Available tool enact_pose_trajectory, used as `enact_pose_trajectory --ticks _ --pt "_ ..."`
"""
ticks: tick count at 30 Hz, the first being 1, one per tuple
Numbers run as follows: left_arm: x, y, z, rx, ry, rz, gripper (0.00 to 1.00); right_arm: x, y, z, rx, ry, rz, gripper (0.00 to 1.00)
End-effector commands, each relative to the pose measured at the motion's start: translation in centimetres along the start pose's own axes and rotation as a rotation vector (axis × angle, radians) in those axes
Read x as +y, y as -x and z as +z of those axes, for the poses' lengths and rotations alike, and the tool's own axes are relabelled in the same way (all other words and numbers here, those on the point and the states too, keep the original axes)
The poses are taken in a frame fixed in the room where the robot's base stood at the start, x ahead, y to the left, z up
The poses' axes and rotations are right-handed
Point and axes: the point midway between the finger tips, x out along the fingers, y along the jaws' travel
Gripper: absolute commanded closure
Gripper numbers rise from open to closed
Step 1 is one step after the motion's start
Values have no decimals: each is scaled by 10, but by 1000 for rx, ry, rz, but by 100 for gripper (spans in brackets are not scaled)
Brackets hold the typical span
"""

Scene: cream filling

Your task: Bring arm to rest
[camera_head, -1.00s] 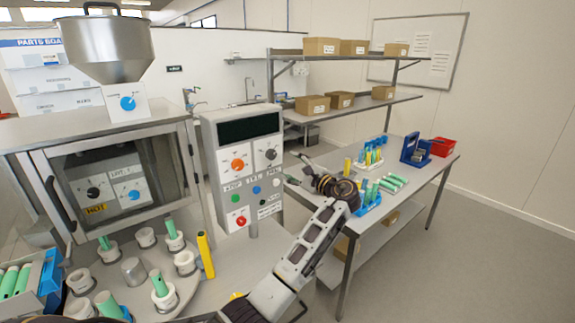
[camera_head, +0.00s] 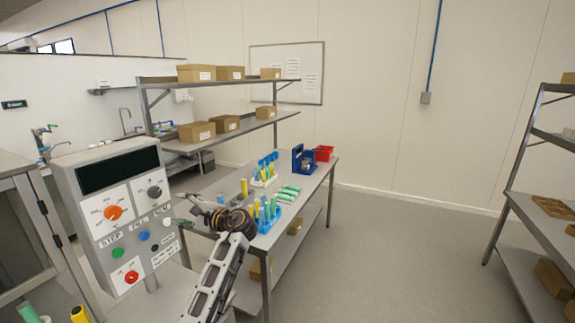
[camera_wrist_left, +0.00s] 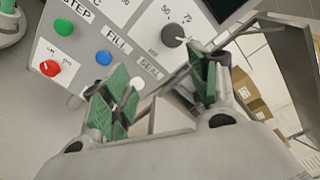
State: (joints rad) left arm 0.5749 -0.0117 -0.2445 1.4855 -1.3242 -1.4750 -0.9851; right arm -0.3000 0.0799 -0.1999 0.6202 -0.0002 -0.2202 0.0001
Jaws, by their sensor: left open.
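My left arm comes up from the bottom of the head view, with its left gripper (camera_head: 180,213) beside the right edge of the grey control panel (camera_head: 121,205). In the left wrist view the gripper (camera_wrist_left: 158,88) is open, its green-padded fingers wide apart with nothing between them. The panel (camera_wrist_left: 120,22) fills the upper part of that view, with a red, a green and a blue button and a dark knob behind the fingers. I cannot tell whether the fingers touch it. My right gripper is not in view.
A metal table (camera_head: 312,187) behind the gripper bears tube racks, green tubes, a blue holder (camera_head: 304,160) and a red bin (camera_head: 324,153). Shelves with cardboard boxes (camera_head: 197,132) stand behind. Another rack (camera_head: 525,210) stands at right. The floor (camera_head: 400,235) between is clear.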

Motion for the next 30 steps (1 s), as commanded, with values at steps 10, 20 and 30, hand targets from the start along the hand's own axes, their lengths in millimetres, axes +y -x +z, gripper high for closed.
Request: enact_pose_trajectory --ticks 10,20,30 --pt "94 8 -13 144 142 163 40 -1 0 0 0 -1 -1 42" --pt "182 30 -15 265 291 354 40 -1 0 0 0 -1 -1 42" --pt "261 65 -5 357 439 568 40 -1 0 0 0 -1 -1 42"
